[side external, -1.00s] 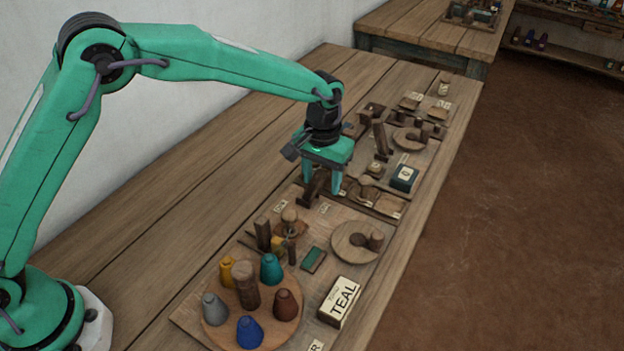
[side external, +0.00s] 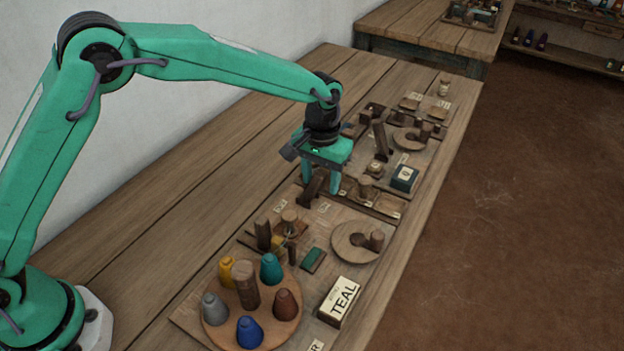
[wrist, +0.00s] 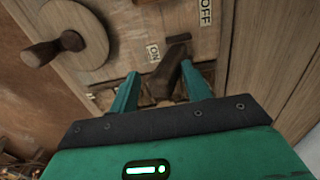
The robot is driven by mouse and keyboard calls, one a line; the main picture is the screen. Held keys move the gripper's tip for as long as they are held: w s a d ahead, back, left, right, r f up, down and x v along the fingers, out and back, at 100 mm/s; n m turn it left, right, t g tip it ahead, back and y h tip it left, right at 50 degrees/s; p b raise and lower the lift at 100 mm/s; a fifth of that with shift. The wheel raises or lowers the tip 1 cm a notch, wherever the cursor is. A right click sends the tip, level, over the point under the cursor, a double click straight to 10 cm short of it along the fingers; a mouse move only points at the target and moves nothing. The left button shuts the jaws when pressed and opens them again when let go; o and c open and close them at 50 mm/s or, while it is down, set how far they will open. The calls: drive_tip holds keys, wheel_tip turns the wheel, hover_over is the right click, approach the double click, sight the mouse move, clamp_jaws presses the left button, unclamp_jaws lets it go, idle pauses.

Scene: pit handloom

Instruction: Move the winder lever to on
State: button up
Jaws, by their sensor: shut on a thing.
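The winder lever (wrist: 167,72) is a dark wooden bar, standing tilted from the wooden board. In the side view the lever (side external: 312,187) stands at the fingers, partly hidden by them. My gripper (wrist: 160,90) is shut on the lever, with a green finger on each side of it in the wrist view. My gripper (side external: 328,182) also shows from the side, pointing down. An ON label (wrist: 153,52) lies close beside the lever, and an OFF label (wrist: 205,12) lies farther off, past a short dark bar.
A round wooden disc with a peg (side external: 357,241) is on the board. A dark box (side external: 404,178) and other small fittings stand behind. The table's left side is clear.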

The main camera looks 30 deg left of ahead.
drive_tip(key=shift+s+d+f, duration=0.15)
drive_tip(key=shift+f, duration=0.1)
drive_tip(key=shift+o, duration=0.8)
drive_tip(key=shift+r, duration=0.1)
drive_tip(key=shift+r, duration=3.35)
